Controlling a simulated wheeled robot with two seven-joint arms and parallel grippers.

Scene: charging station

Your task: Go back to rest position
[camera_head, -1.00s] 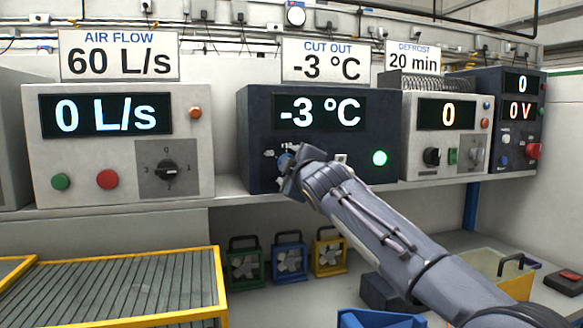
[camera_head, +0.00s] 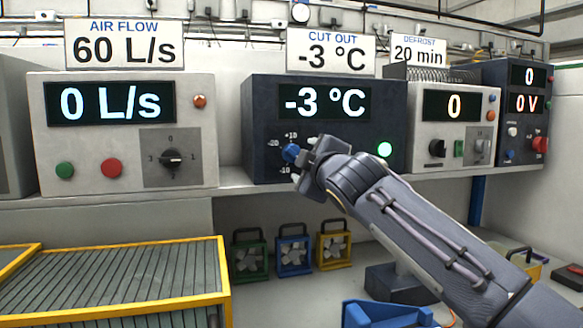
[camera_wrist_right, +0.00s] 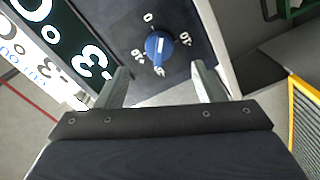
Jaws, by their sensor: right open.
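My right gripper (camera_head: 304,163) is in front of the dark cut-out box (camera_head: 262,110), close to its blue knob (camera_head: 291,153). In the right wrist view the gripper (camera_wrist_right: 160,85) is open, its two fingers apart with nothing between them. The blue knob (camera_wrist_right: 159,45) shows just beyond the fingertips, on the dark panel, apart from them. The box display reads -3 °C, matching the sign (camera_head: 331,53) above, and its green light (camera_head: 384,149) is lit. My left gripper is not in view.
The air flow box (camera_head: 122,130) stands to the left on the shelf. The defrost box (camera_head: 455,125) and a dark voltage box (camera_head: 510,112) stand to the right. Below are small green, blue and yellow fans (camera_head: 293,250), a yellow-framed slatted rack (camera_head: 115,285) and a blue bin (camera_head: 385,314).

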